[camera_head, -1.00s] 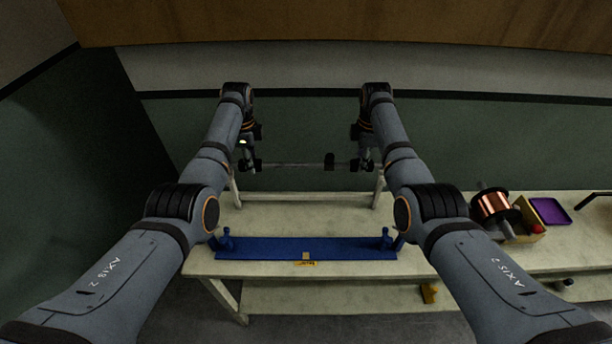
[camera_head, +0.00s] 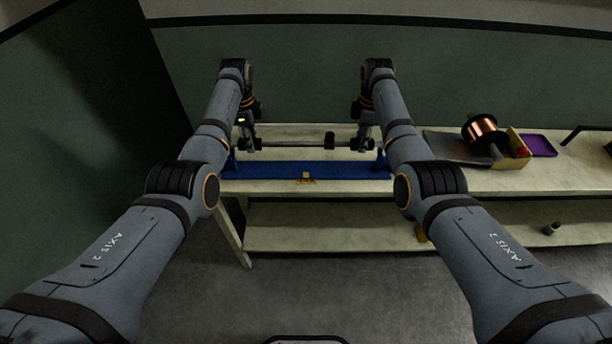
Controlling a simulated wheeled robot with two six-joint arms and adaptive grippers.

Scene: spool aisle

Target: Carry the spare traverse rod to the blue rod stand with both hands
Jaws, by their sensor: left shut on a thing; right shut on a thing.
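The spare traverse rod (camera_head: 290,145) is a thin grey bar lying level between my two grippers, with a dark block (camera_head: 330,140) on it right of the middle. My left gripper (camera_head: 248,143) is shut on its left end and my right gripper (camera_head: 366,143) is shut on its right end. The blue rod stand (camera_head: 270,170) lies along the front of the pale bench, with a yellow label on its front. In the picture the rod is just above the stand's base. The stand's uprights are partly hidden by my arms, and I cannot tell whether the rod touches them.
The pale bench (camera_head: 480,180) has a lower shelf (camera_head: 330,230). On its right stand a copper wire spool (camera_head: 481,131), a box with a red item (camera_head: 520,146) and a purple tray (camera_head: 538,145). A dark wall panel is at the left. Grey floor lies in front.

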